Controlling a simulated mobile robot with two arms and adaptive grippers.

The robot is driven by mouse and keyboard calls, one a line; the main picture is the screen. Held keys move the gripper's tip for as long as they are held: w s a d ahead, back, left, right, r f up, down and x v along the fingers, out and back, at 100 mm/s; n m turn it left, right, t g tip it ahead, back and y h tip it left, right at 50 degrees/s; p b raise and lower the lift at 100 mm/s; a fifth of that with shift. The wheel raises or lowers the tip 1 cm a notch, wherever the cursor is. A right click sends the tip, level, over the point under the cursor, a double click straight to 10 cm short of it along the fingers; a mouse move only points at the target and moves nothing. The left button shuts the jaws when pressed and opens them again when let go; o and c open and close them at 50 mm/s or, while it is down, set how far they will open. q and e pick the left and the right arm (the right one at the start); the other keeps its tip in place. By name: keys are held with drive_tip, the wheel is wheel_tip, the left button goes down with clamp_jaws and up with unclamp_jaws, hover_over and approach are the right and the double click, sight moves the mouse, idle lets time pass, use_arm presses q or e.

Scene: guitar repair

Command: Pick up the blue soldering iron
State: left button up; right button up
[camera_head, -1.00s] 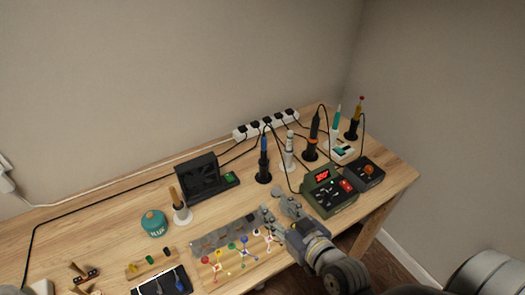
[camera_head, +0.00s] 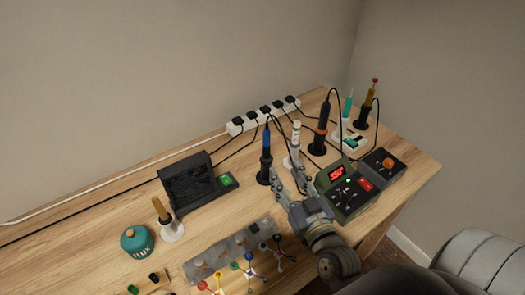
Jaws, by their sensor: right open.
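The blue soldering iron (camera_head: 266,142) stands upright in a black holder (camera_head: 264,172) near the middle of the table, with a black cord running from its top. My right gripper (camera_head: 284,168) is open, its two fingers pointing away from me toward the back of the table. Its left finger is close beside the black holder, and its right finger is near the white-based iron. I cannot tell whether either finger touches anything. My left gripper is not in view.
Right of the gripper stand a white iron (camera_head: 296,134), an orange-banded black iron (camera_head: 322,130) and a green soldering station (camera_head: 347,195). A black fan box (camera_head: 187,178) is to the left. A power strip (camera_head: 263,116) lies behind. Colourful molecule-like pieces (camera_head: 250,270) lie in front.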

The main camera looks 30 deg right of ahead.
sight(268, 152)
drive_tip(key=w, duration=0.5)
drive_tip(key=w+p, duration=0.1)
drive_tip(key=w, duration=0.4)
drive_tip(key=shift+w+f, duration=0.2)
drive_tip(key=shift+w, duration=0.05)
drive_tip(key=shift+w+d+f, duration=0.1)
drive_tip(key=shift+w+f, duration=0.05)
drive_tip(key=shift+w, duration=0.4)
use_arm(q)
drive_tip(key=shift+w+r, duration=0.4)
use_arm(e)
clamp_jaws()
